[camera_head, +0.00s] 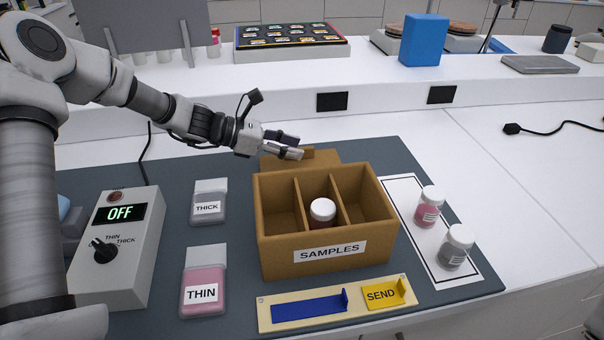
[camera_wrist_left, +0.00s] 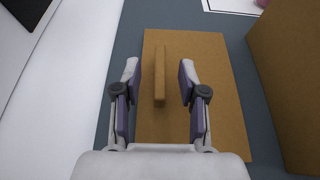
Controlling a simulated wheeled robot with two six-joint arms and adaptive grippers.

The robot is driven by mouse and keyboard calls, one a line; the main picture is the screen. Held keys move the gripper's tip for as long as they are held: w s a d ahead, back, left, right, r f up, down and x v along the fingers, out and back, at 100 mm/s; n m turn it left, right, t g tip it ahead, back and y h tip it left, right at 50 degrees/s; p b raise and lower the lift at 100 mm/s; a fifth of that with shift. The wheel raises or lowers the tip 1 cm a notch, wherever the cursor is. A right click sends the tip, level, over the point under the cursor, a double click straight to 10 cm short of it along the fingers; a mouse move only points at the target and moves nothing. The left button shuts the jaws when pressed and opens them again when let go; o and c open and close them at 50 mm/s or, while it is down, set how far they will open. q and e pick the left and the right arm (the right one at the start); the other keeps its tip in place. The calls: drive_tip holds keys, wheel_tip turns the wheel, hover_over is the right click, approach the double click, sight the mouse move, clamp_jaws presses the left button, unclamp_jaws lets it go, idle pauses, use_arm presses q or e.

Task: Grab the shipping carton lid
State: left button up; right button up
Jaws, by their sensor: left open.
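The shipping carton lid (camera_head: 326,157) is a flat brown board lying on the dark mat behind the carton. It has a raised upright strip, its handle (camera_wrist_left: 160,76), seen in the left wrist view. The open brown carton (camera_head: 279,247), labelled SAMPLES, has three compartments; a white-capped jar (camera_head: 322,211) with dark red contents stands in the middle one. My left gripper (camera_head: 295,147) is open over the lid. In the left wrist view its fingers (camera_wrist_left: 160,83) are on either side of the handle, with gaps on both sides. My right gripper is not in view.
Two jars, pink (camera_head: 428,207) and grey (camera_head: 455,247), stand on a white rectangle at right. A control box (camera_head: 121,246) reads OFF at left. THICK (camera_head: 208,203) and THIN (camera_head: 203,281) containers stand beside the carton. A SEND panel (camera_head: 337,304) lies in front.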

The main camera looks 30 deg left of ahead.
sight(305, 147)
use_arm(q)
drive_tip(key=x, duration=0.3)
drive_tip(key=shift+w+d, duration=0.3)
drive_tip(key=shift+w, duration=0.05)
drive_tip(key=shift+s, duration=0.1)
clamp_jaws()
